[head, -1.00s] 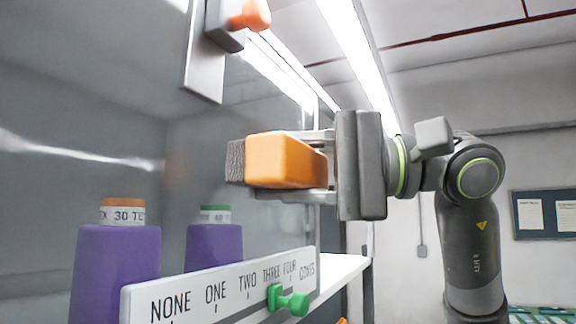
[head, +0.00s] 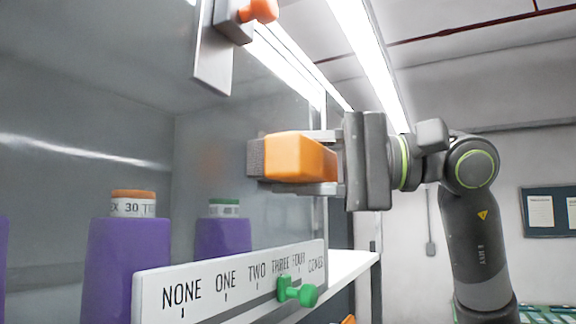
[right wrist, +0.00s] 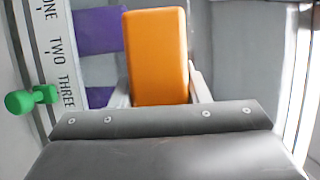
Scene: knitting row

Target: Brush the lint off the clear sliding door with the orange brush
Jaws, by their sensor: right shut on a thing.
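The orange brush (head: 300,157) has an orange block back and a grey bristle pad facing left. My right gripper (head: 322,160) is shut on it. The brush also shows between the fingers in the right wrist view (right wrist: 157,55). The clear sliding door (head: 215,130) is a see-through pane left of the brush. The bristles are at or very near the pane; I cannot tell whether they touch. A faint brownish smudge shows on the pane left of the bristles, perhaps lint. My left gripper is not in view.
Behind the pane stand purple thread cones (head: 128,265). A white scale strip (head: 235,285) with a green knob (head: 297,291) runs below the brush. A grey bracket with an orange knob (head: 258,11) hangs above. A notice board (head: 550,212) is at far right.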

